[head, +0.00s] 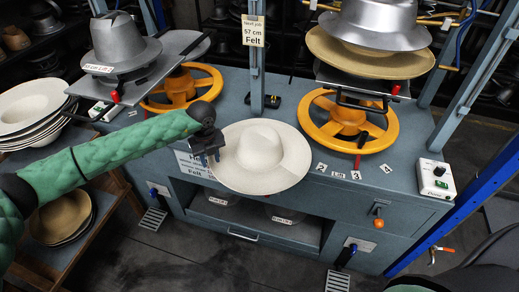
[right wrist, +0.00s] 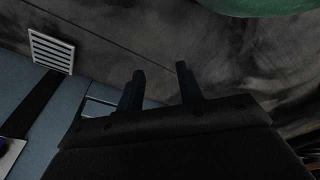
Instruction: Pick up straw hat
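A pale cream hat (head: 258,156) with a wide round brim shows at the front edge of the blue-grey bench, crown up. I cannot tell whether it rests on the bench or hangs just clear of it. My left gripper (head: 212,158) is at the hat's left brim, its fingers overlapping the brim in the head view. Whether they are closed on the brim is too small to tell. A tan straw-coloured hat (head: 325,50) sits under a metal form in the right press. My right gripper (right wrist: 162,88) has its two fingers apart, with nothing between them, over the dark floor.
Orange handwheels (head: 386,135) stand under both presses. A grey metal form (head: 122,45) is on the left press. Stacked pale hats (head: 30,105) and tan hats (head: 60,215) are on a rack at left. A control box (head: 436,180) is at the bench's right end.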

